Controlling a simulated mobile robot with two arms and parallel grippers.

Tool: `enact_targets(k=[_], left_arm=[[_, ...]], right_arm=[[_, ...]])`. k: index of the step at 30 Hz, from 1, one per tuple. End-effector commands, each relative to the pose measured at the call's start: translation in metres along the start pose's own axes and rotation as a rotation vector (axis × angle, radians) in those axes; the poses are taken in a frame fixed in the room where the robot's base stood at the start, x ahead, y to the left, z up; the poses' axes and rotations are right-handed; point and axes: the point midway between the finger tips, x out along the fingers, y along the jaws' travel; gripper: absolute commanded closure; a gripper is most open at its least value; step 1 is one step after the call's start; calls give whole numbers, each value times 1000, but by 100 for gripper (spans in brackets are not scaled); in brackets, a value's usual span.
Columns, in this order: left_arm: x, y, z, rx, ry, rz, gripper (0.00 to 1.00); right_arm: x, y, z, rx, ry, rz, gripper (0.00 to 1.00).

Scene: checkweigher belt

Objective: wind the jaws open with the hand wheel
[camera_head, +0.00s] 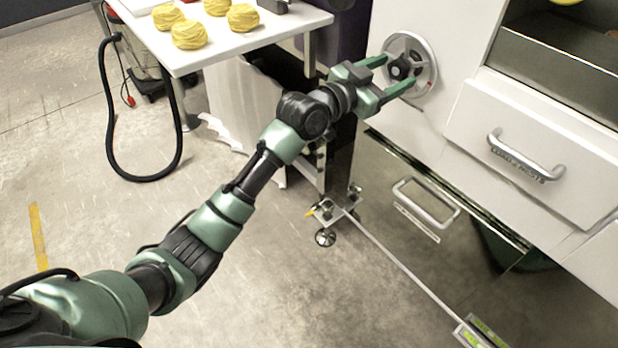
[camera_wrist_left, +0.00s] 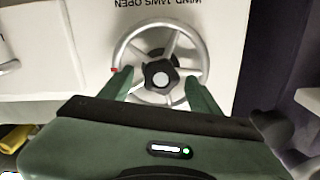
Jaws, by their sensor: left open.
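The hand wheel (camera_head: 428,62) is a silver spoked wheel with a dark hub on the white cabinet front. In the left wrist view the hand wheel (camera_wrist_left: 202,52) shows a red mark on its rim at the left, with the label "WIND JAWS OPEN" (camera_wrist_left: 158,4) upside down beside it. My left gripper (camera_head: 394,74) is open, its two green fingers reaching to either side of the dark hub (camera_head: 401,67). In the left wrist view the fingers of my left gripper (camera_wrist_left: 160,88) overlap the wheel's near part. I cannot tell whether they touch it. My right gripper is not in view.
A white table (camera_head: 255,38) with several yellow balls (camera_head: 189,34) stands at the upper left. A drawer with a silver handle (camera_head: 525,158) is right of the wheel; a lower handle (camera_head: 427,203) is below. A black hose (camera_head: 110,130) hangs by the table.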

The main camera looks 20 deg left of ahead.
Motion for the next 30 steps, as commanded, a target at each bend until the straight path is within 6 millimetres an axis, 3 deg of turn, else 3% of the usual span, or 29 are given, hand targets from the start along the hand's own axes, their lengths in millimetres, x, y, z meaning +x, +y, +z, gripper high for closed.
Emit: enact_targets(k=[11, 20, 30], left_arm=[[-68, 0, 0, 10, -3, -1, 37], [-66, -20, 54, -69, -132, -65, 37], [-79, -30, 120, -138, -273, -127, 37]], right_arm=[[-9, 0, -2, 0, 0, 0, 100], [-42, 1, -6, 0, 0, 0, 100], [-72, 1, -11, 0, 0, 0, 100]])
